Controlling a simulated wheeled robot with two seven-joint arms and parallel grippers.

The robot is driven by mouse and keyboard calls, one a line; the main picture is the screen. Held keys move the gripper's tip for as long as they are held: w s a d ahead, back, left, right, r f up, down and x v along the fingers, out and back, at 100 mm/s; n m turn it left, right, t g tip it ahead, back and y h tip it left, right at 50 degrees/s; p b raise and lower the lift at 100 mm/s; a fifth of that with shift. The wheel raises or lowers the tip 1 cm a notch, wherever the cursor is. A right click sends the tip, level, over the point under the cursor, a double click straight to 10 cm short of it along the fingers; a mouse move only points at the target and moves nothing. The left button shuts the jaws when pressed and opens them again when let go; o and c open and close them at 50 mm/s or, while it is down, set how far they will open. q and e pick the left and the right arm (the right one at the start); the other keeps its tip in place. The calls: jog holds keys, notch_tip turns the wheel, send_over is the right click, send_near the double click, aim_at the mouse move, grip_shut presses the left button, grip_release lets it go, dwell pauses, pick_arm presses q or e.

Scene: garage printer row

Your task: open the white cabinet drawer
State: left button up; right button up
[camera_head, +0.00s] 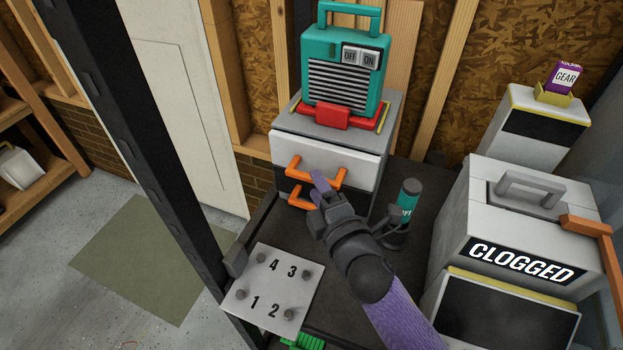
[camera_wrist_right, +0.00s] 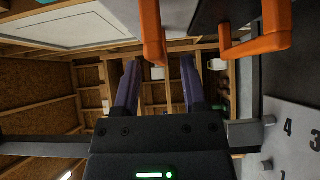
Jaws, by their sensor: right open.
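The white cabinet (camera_head: 363,179) stands on the dark bench against the back wall. Its white upper drawer front carries an orange handle (camera_head: 309,167), and a second orange handle (camera_head: 299,200) sits on the dark front below. The drawer fronts look flush with the cabinet. My right gripper (camera_head: 322,190) is open and empty in front of the handles, its purple fingers apart in the wrist view (camera_wrist_right: 160,88). There, the upper handle (camera_wrist_right: 153,30) reaches down near the space between the fingers, and the lower handle (camera_wrist_right: 262,32) is to the right. I cannot tell whether anything touches. My left gripper is out of view.
A teal machine (camera_head: 345,60) with a red latch stands on the cabinet. A teal bottle (camera_head: 407,202) is right of my gripper. A numbered plate (camera_head: 270,290) with pegs lies in front. A "CLOGGED" printer (camera_head: 520,225) stands right. A dark post (camera_head: 150,130) rises left.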

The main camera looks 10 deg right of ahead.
jog(key=shift+w+a, duration=0.15)
jog(key=shift+w, duration=0.6)
jog(key=shift+w+a, duration=0.15)
jog(key=shift+w, duration=0.6)
grip_shut()
